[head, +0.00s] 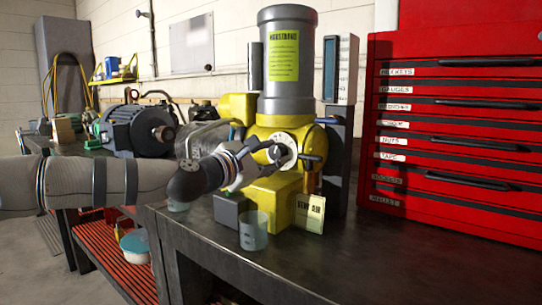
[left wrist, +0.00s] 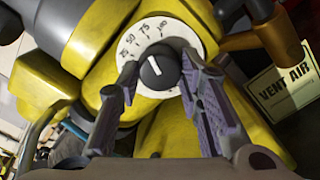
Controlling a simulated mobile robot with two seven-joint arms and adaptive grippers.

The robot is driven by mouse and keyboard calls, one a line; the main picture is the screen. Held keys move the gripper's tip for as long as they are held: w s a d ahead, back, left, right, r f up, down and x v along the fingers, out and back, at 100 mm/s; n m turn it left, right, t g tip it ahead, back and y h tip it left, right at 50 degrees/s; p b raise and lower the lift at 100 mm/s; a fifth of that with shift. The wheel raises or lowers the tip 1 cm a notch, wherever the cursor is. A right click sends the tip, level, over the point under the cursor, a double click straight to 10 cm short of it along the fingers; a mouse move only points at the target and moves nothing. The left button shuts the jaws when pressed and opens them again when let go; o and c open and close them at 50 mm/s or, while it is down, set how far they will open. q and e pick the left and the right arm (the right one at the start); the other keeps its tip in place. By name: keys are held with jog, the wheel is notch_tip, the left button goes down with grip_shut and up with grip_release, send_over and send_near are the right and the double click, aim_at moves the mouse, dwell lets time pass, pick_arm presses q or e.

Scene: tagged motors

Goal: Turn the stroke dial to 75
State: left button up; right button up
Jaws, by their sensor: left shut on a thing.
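The stroke dial is a black knob (left wrist: 160,68) on a round white plate (left wrist: 188,38) with printed numbers, on the front of the yellow pump (head: 292,125). The plate also shows in the head view (head: 287,141). The knob's white pointer line leans up and a little left, roughly toward the 75; its exact setting is hard to read. My left gripper (left wrist: 158,88) is shut on the knob, one finger at each side. In the head view the gripper (head: 262,160) reaches the dial from the left and partly hides it. My right gripper is not in view.
A clear beaker (head: 253,232) stands below on the dark bench (head: 370,260). A red tool cabinet (head: 450,130) stands right and a motor (head: 137,130) left.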

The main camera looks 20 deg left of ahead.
pick_arm(q)
jog(key=shift+m, duration=0.3)
dwell(0.4)
jog(key=o, duration=1.2)
jog(key=shift+c, duration=0.2)
jog(key=shift+s, duration=0.1)
jog(key=v, duration=1.1)
jog(key=shift+s+a, duration=0.15)
jog(key=shift+s, duration=0.25)
